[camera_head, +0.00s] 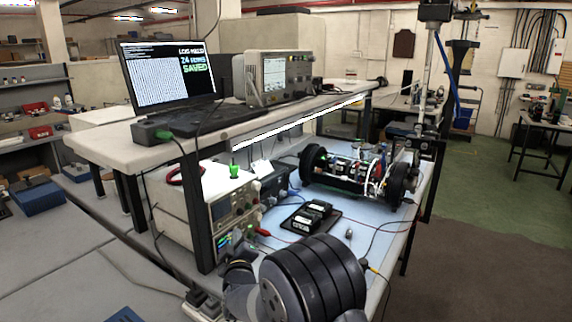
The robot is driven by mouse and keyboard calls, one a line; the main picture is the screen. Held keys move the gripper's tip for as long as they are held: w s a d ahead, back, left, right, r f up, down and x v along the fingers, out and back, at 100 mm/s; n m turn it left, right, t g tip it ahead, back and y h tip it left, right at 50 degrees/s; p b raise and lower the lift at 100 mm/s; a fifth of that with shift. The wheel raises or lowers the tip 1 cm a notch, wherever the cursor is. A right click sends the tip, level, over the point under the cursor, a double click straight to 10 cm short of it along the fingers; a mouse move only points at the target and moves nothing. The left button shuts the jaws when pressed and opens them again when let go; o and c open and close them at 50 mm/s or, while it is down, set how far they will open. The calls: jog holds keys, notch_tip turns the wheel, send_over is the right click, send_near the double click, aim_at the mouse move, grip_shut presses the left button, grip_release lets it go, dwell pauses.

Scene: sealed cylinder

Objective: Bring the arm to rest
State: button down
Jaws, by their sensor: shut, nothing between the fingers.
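The dark, ribbed round part and grey link of my arm (305,281) show at the bottom centre, in front of the bench. My gripper is not visible in this view. The opened cylinder assembly (350,172), with black round ends and exposed electronics and wires between them, lies on the blue bench mat (268,222) behind the arm. The arm part appears apart from it. A laptop (168,75) on the upper shelf shows green text that reads "SAVED".
A bench instrument (276,76) stands on the raised shelf (140,152). A metal post (427,75) rises at the bench's right. Open floor (470,240) lies right of the bench.

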jog(key=shift+a+r+p, duration=0.15)
jog(key=shift+r+p, duration=0.1)
jog(key=shift+p, duration=0.55)
jog(key=shift+s+d+f+b, duration=0.1)
jog(key=shift+s+d+b, duration=0.45)
jog(key=shift+d, duration=0.3)
jog(key=shift+s+d+f+b, duration=0.1)
jog(key=shift+s+d+b, duration=0.4)
jog(key=shift+d, duration=0.4)
jog(key=shift+s+d+b, duration=0.4)
jog(key=shift+d+b, duration=0.2)
jog(key=shift+d, duration=0.25)
jog(key=w+a+p, duration=0.2)
jog(key=a, duration=0.1)
jog(key=w+a+p, duration=0.1)
jog(key=a, duration=0.1)
jog(key=shift+r, duration=0.25)
